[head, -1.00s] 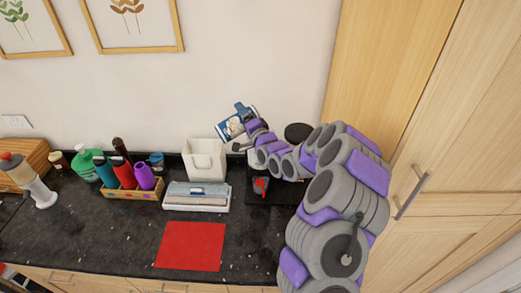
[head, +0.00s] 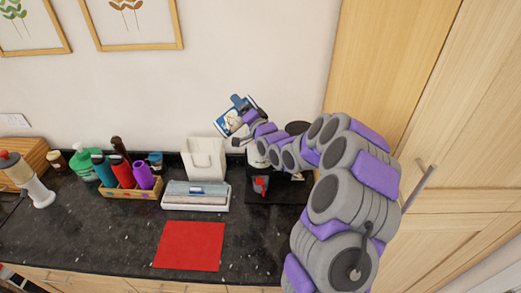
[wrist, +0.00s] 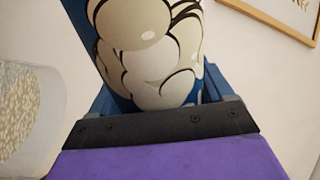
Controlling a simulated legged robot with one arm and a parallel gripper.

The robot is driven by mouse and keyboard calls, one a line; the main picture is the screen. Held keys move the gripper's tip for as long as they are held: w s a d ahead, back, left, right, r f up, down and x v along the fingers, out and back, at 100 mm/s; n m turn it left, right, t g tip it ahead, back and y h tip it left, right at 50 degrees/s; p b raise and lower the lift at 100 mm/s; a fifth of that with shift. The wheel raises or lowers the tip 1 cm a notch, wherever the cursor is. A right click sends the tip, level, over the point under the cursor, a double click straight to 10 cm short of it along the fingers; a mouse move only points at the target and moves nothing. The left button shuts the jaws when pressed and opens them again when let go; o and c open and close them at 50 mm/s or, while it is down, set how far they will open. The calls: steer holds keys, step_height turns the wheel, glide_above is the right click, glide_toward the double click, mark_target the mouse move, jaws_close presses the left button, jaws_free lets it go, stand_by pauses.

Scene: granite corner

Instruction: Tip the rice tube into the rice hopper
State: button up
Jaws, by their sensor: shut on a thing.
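The rice tube (head: 230,122), blue with a pale cartoon print, is held in the air, tilted, near the wall. My gripper (head: 241,120) is shut on it. In the wrist view the tube (wrist: 150,45) stands between the blue fingers, and its far end is out of frame. What looks like the rice hopper (head: 260,157) stands below and right of the tube, largely hidden behind my arm, with a red and black part (head: 261,185) low at its front. In the wrist view, a clear rounded wall with grains behind it (wrist: 25,115) shows at the left, apart from the tube.
A white open bin (head: 205,160) stands left of the hopper, behind a white tray of folded cloths (head: 196,196). A wooden caddy of bottles (head: 130,190) is farther left. A red mat (head: 190,246) lies in front. A tall wooden cabinet (head: 450,150) bounds the right.

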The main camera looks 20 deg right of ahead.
mark_target(245, 99)
steer(key=shift+w+r, duration=0.1)
steer(key=shift+r, duration=0.05)
steer(key=r+n+b, duration=0.1)
steer(key=n, duration=0.1)
steer(key=n+b, duration=0.2)
steer(key=shift+d+r, duration=0.1)
steer(key=shift+r, duration=0.25)
steer(key=shift+r+n, duration=0.45)
steer(key=shift+n, duration=0.45)
steer(key=n+b, duration=0.2)
steer(key=n, duration=0.1)
steer(key=shift+d+g+y+b, duration=0.3)
steer(key=shift+b, duration=0.1)
steer(key=shift+d+r+n, duration=0.1)
steer(key=shift+r+n, duration=0.15)
steer(key=shift+n, duration=0.65)
